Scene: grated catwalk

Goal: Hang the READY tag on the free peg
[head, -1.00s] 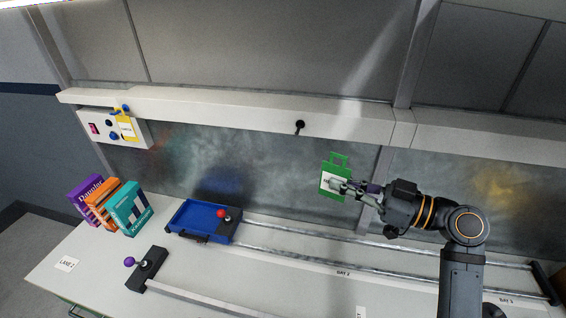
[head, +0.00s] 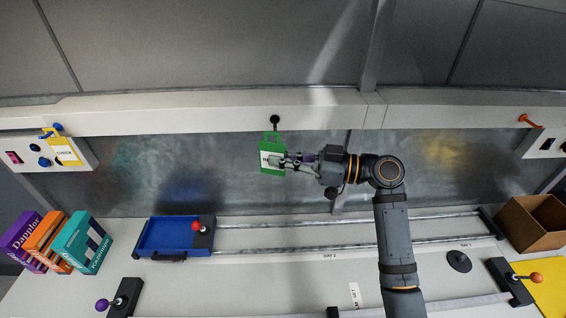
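The green tag (head: 273,169) has a white label, whose word is too small to read surely, and a loop on top. My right gripper (head: 284,162) is shut on its right side and holds it upright in front of the metal back panel. The black peg (head: 275,120) on the white rail is right above the tag's loop. The loop's top reaches close under the peg; I cannot tell whether they touch. A yellow tag (head: 64,152) hangs from the blue peg (head: 54,130) at the left. An orange peg (head: 526,121) at the right is bare. My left gripper is not in view.
On the bench are several books (head: 82,243), a blue tray (head: 174,236) on rails, a purple-knobbed lever (head: 120,300) and an orange-knobbed lever (head: 510,280). A cardboard box (head: 532,224) and a black disc (head: 459,261) are at the right. The space around the tag is clear.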

